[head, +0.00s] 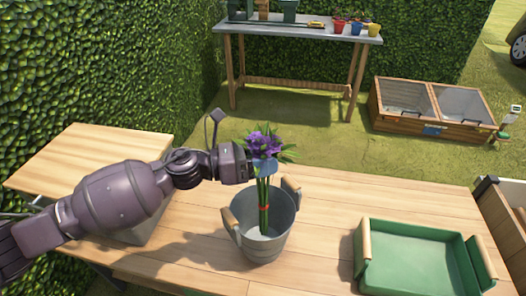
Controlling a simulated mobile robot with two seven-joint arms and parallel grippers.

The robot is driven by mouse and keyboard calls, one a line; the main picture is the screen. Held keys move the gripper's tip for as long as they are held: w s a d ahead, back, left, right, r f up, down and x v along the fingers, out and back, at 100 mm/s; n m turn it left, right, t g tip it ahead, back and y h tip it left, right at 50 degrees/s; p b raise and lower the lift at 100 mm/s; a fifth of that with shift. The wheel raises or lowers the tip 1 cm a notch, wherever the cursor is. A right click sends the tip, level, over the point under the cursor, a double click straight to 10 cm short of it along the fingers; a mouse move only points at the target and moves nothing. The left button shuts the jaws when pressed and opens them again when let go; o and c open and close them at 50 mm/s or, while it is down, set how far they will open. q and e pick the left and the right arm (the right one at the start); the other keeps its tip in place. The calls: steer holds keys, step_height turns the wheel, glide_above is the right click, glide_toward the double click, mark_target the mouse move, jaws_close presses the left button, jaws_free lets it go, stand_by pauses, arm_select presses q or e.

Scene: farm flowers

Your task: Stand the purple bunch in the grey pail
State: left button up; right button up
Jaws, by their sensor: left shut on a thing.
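The purple bunch (262,142) has purple blooms, green leaves and long green stems tied with a red band. My left gripper (256,167) is shut on it just below the blooms, where a blue patch shows. The bunch is upright. The grey pail (279,240) stands on the wooden table, with wooden grips at its left and right. The stems show within the pail's mouth, their lower ends near its floor; I cannot tell if they touch it. My right gripper is not in view.
A green tray (408,226) with wooden handles stands right of the pail. A pale wooden box or raised board (95,155) lies at the left under my arm. The table (325,215) is clear between pail and tray. A potting bench (290,36) and cold frame (430,122) stand behind.

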arm_select(q)
step_height(320, 180, down, 2)
steer(key=shift+b, duration=0.45)
steer(key=shift+f+b, duration=0.4)
steer(key=shift+f, duration=0.4)
steer(key=shift+f+b, duration=0.3)
steer(key=shift+f, duration=0.3)
steer(key=o, duration=1.2)
steer(key=shift+c, duration=0.2)
steer(key=shift+o, duration=1.4)
steer(key=shift+f, duration=0.1)
steer(key=shift+a, duration=0.1)
